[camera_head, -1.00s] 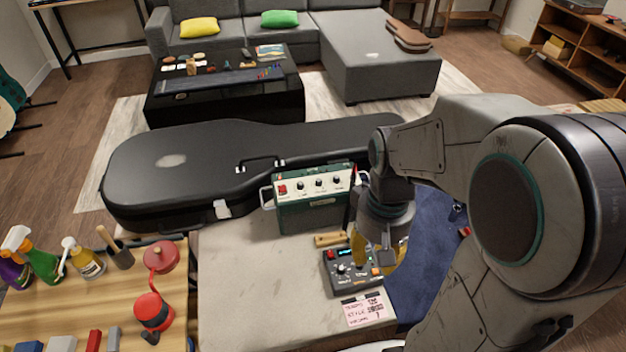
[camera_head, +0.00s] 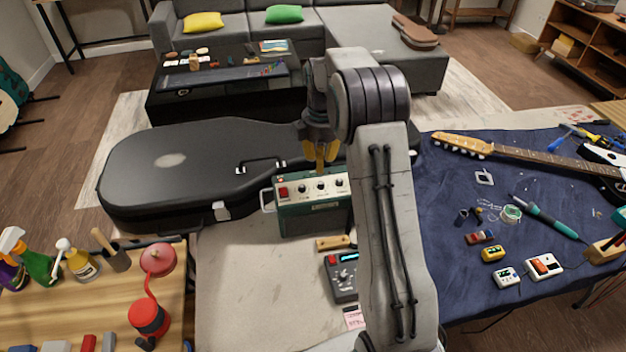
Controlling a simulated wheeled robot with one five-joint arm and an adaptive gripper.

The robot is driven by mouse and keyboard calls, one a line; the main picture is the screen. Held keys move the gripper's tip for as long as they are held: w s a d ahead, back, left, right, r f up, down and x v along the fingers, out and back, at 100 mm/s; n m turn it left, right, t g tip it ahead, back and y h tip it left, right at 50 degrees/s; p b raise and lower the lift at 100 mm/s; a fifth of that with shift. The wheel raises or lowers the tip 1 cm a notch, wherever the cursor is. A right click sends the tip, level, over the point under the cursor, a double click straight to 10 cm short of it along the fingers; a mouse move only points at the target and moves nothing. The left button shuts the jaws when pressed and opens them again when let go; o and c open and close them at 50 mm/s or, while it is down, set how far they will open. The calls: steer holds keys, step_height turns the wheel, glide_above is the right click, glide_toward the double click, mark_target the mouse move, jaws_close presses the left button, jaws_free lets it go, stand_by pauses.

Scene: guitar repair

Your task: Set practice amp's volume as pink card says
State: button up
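The practice amp (camera_head: 312,222) is a dark green box with a cream top panel. The panel has a red switch (camera_head: 283,192) at its left and a row of black knobs (camera_head: 320,186). My gripper (camera_head: 321,166), with yellow fingers, points down just above or behind the knob row. I cannot tell whether it touches a knob or how far its fingers are apart. The pink card (camera_head: 354,318) lies on the light bench top at the front. My arm hides most of it, so its writing is unreadable now.
A dark pedal unit (camera_head: 343,277) with a lit display stands between amp and card, partly behind my arm. A black guitar case (camera_head: 170,172) lies behind the amp. A blue mat (camera_head: 455,270) with tools and a guitar neck (camera_head: 520,153) is at right.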

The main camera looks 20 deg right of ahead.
mark_target(321, 183)
steer(key=n, duration=0.4)
steer(key=shift+s, duration=0.4)
steer(key=shift+a+f+n, duration=0.1)
steer(key=shift+f+n, duration=0.05)
steer(key=shift+n, duration=0.85)
steer(key=shift+f+p, duration=0.35)
steer(key=shift+f, duration=3.15)
steer(key=shift+o, duration=0.4)
jaws_close()
